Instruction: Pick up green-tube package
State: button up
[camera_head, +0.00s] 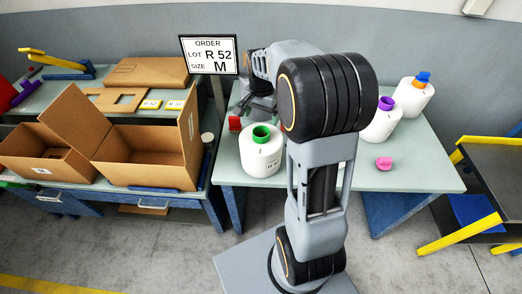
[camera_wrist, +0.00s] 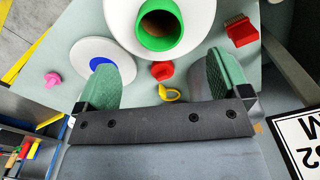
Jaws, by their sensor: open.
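The green-tube package (camera_head: 261,157) is a white bobbin with a green tube on top. It stands upright on the light green table, left of my arm. In the wrist view the package (camera_wrist: 203,22) is at the top, and its hollow green tube faces the camera. My gripper (camera_wrist: 165,78) is open and empty. Its two green fingers point toward the package, with a visible gap between them and its body. In the head view my gripper (camera_head: 262,106) is partly hidden behind the package and my arm.
A purple-tube package (camera_head: 380,124) and a package with blue and orange on top (camera_head: 414,98) stand at right. A pink item (camera_head: 383,163) and a red brush (camera_wrist: 240,30) lie on the table (camera_head: 425,170). An order sign (camera_head: 209,55) and open cardboard boxes (camera_head: 150,170) are at left.

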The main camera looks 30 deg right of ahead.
aim_at(261, 131)
jog(key=shift+a+f+p, duration=0.1)
jog(key=shift+f+p, duration=0.6)
jog(key=shift+f, duration=3.5)
grip_shut()
jog(key=shift+r, duration=0.1)
